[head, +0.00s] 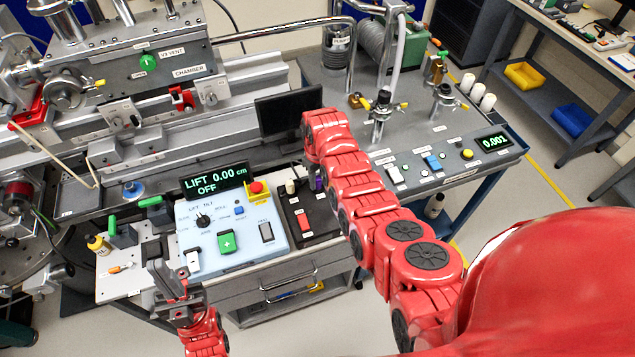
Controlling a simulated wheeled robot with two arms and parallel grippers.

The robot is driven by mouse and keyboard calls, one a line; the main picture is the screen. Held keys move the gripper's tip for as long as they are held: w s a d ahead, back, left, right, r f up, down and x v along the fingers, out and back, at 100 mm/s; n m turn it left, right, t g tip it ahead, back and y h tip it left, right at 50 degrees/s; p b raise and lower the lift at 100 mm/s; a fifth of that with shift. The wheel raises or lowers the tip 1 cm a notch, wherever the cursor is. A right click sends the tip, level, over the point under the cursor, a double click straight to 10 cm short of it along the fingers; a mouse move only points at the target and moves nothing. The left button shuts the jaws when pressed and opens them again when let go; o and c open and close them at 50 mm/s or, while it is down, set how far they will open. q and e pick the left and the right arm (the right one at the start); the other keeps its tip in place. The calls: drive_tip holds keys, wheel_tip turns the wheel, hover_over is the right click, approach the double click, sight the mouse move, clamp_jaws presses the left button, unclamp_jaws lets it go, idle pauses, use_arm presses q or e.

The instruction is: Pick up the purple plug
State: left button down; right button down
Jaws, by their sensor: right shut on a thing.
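The purple plug (319,184) shows as a small purple patch just under the end of my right arm, above the dark panel to the right of the light blue control box. My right gripper (313,174) points down there and is shut on the plug. The arm and gripper hide most of the plug, and I cannot tell whether it still touches the panel. My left gripper (163,268) is at the lower left, in front of the grey plate and away from the plug; its finger gap is not clear.
The light blue control box (228,243) has a display reading "LIFT 0.00 cm OFF". The dark panel (322,226) carries a red switch (304,222). A black monitor (288,108) stands behind. A grey bench (440,140) with valves and a 0.001 readout is at right.

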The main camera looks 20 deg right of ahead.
drive_tip(key=shift+w+r, duration=0.1)
drive_tip(key=shift+r, duration=0.05)
idle(0.4)
